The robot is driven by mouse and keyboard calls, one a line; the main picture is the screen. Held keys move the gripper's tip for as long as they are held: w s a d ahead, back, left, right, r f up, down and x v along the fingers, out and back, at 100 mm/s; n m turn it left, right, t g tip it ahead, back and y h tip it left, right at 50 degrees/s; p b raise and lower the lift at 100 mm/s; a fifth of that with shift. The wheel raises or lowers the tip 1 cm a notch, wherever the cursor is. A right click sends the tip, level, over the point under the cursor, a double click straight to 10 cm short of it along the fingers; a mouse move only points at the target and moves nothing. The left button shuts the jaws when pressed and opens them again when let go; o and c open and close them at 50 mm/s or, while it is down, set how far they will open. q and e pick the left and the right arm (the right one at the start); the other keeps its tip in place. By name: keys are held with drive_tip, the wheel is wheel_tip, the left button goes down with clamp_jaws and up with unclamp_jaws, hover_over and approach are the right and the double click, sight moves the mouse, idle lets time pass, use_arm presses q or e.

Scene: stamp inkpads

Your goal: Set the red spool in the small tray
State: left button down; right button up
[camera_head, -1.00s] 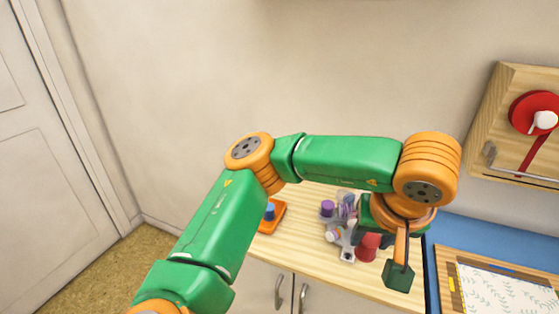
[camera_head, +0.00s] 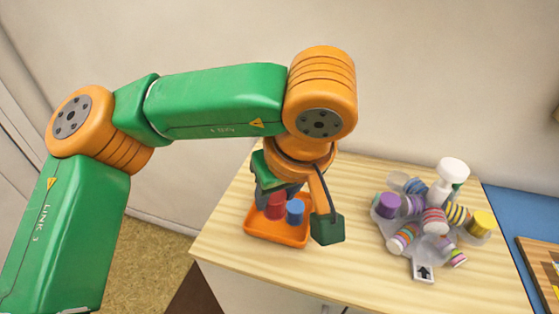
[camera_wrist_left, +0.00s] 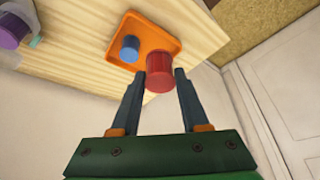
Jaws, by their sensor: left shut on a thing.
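The red spool (camera_head: 275,206) is held between the fingers of my left gripper (camera_head: 277,197); it also shows between the fingertips in the left wrist view (camera_wrist_left: 159,72). The small orange tray (camera_head: 262,233) sits at the left end of the wooden table, and shows in the wrist view (camera_wrist_left: 172,45) just beyond the spool. In the head view the red spool overlaps the left part of the tray; its exact height above the tray is hard to tell. A blue spool (camera_head: 295,210) stands in the tray, to the right of the red one. My right gripper is not in view.
A grey branched holder (camera_head: 424,243) with several coloured and striped spools stands at the right on the table (camera_head: 352,268). The table is clear between it and the tray. The tray is close to the table's left and front edges.

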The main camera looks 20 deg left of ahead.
use_arm(q)
drive_tip(key=w+a+f, duration=0.1)
drive_tip(key=w+f, duration=0.1)
drive_tip(key=w+a+f, duration=0.1)
drive_tip(key=w+f, duration=0.1)
drive_tip(key=w+a+f, duration=0.1)
drive_tip(key=w+f, duration=0.1)
drive_tip(key=shift+w, duration=0.1)
drive_tip(key=x, duration=0.1)
drive_tip(key=p+x, duration=0.1)
drive_tip(key=x, duration=0.1)
drive_tip(key=shift+d+f, duration=0.2)
drive_tip(key=shift+f, duration=0.65)
drive_tip(key=shift+c, duration=2)
unclamp_jaws()
drive_tip(key=shift+r+p, duration=0.3)
drive_tip(key=shift+r, duration=0.15)
drive_tip(key=v, duration=1.1)
drive_tip(key=shift+r+b, duration=0.3)
drive_tip(key=shift+b, duration=0.05)
